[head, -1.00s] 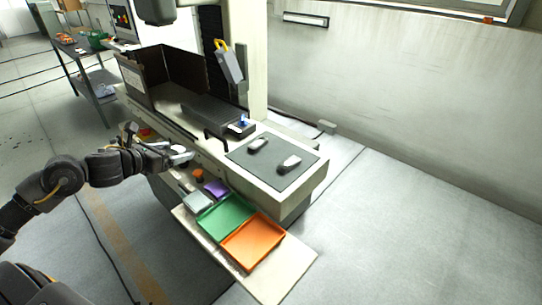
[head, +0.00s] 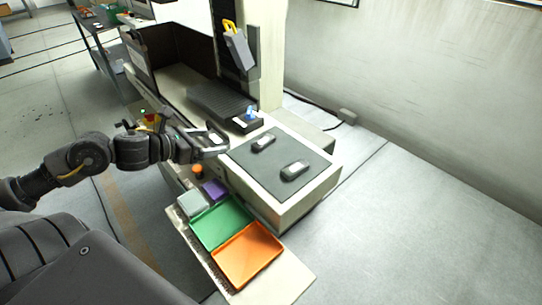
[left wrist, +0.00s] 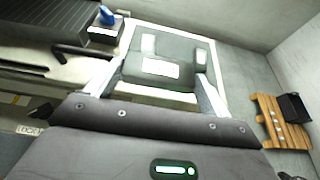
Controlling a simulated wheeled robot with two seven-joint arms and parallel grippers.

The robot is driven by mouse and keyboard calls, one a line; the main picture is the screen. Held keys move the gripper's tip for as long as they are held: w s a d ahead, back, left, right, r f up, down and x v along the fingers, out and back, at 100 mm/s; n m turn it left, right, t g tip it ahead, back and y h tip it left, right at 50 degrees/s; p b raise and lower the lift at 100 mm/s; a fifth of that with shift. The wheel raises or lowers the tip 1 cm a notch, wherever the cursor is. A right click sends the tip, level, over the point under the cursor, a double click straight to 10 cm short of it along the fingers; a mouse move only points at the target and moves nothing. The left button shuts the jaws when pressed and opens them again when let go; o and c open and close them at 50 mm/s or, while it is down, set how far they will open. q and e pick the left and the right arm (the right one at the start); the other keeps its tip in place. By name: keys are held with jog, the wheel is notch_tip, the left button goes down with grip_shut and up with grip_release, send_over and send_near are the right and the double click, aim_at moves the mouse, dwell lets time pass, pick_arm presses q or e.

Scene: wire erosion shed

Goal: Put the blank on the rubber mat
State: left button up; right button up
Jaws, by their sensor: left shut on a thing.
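The rubber mat (head: 262,172) is a dark grey sheet on the pale top of the machine's front end. Two grey pieces with light top faces lie on it, one farther back (head: 263,142) and one nearer (head: 295,171). My left gripper (head: 216,143) is beside the mat's left edge in the head view. In the left wrist view it is shut on a dark block with a light face, the blank (left wrist: 160,68), held between the two fingers. The mat (left wrist: 184,42) shows behind the blank there, partly hidden. My right gripper is not in view.
A green tray (head: 205,238) and an orange tray (head: 248,255) lie on the low shelf, with a purple tray (head: 215,190) and a grey one (head: 192,204). A black ribbed unit with a blue part (head: 252,112) stands behind the mat. The mat's front left is clear.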

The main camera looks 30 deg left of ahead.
pick_arm(q)
jog(key=shift+w+d, duration=0.15)
jog(key=shift+w, duration=0.1)
jog(key=p, duration=0.4)
send_over(254, 164)
jog(key=f, duration=0.8)
jog(key=shift+s+a+f, duration=0.2)
jog(key=shift+s, duration=0.2)
jog(key=shift+w+d+f, duration=0.1)
jog(key=shift+f, duration=0.25)
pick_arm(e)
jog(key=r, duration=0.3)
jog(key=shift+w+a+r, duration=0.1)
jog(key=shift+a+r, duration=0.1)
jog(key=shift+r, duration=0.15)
pick_arm(q)
jog(key=f, duration=0.1)
jog(key=f+p, duration=0.1)
jog(key=shift+w+d+f, duration=0.15)
jog(key=shift+w+f, duration=0.05)
jog(key=shift+f, duration=0.2)
jog(key=shift+f+p, duration=0.3)
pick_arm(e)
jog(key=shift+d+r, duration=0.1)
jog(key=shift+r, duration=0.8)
pick_arm(q)
jog(key=shift+f, duration=0.1)
